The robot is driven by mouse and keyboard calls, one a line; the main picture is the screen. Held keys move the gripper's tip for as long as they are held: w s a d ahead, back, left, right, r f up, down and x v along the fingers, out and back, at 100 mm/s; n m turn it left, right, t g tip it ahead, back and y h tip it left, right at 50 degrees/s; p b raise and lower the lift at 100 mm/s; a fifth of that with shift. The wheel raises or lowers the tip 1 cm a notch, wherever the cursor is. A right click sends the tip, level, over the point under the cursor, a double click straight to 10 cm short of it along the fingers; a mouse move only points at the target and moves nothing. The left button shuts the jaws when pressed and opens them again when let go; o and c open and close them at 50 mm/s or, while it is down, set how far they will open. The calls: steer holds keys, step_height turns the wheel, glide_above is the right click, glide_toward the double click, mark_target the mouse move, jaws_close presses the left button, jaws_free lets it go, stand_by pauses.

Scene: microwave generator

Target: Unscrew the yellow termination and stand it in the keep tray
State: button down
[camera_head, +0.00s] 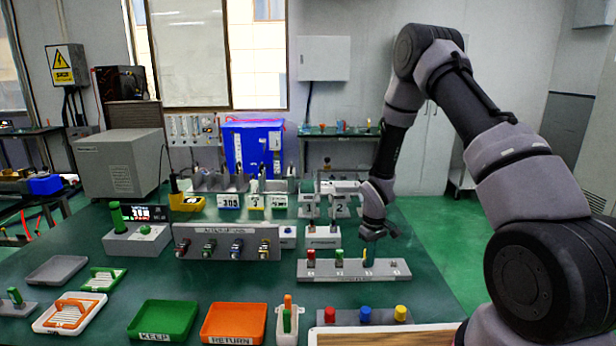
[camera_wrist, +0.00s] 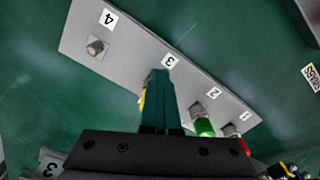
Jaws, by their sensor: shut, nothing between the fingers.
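The grey termination bar (camera_head: 385,272) carries a red, a green and a yellow termination. The yellow termination (camera_head: 365,257) is at position 3. In the wrist view only a yellow sliver (camera_wrist: 142,100) shows beside my fingers, which hide the rest. My gripper (camera_head: 369,242) is right over position 3, pointing down, its fingers (camera_wrist: 160,75) shut with nothing held. Whether they touch the termination I cannot tell. The green termination (camera_wrist: 204,127) is at position 2 and the red termination (camera_wrist: 232,132) at position 1. The green keep tray (camera_head: 163,336), labelled KEEP, looks empty at the front left.
Position 4 has a bare connector (camera_wrist: 96,47). An orange RETURN tray (camera_head: 233,339) is right of the keep tray, with a small holder (camera_head: 287,328) beside it. A front block has red, blue and yellow caps (camera_head: 400,313). A grey panel (camera_head: 228,247) stands left of the bar.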

steer(key=shift+w+d, duration=0.3)
steer(key=shift+d, duration=0.25)
steer(key=shift+w+d, duration=0.2)
steer(key=shift+w, duration=0.05)
stand_by(0.4)
steer(key=shift+s+d, duration=0.2)
steer(key=shift+d, duration=0.1)
step_height(320, 180, up, 6)
stand_by(0.4)
steer(key=shift+s+a+f, duration=0.2)
steer(key=shift+a+f, duration=0.15)
steer(key=shift+f, duration=0.65)
steer(key=shift+s+a+f, duration=0.15)
steer(key=shift+a+f, duration=0.25)
steer(key=shift+f, duration=0.6)
steer(key=shift+s+a+f, duration=0.2)
steer(key=shift+a+f, duration=0.15)
steer(key=shift+f, duration=0.65)
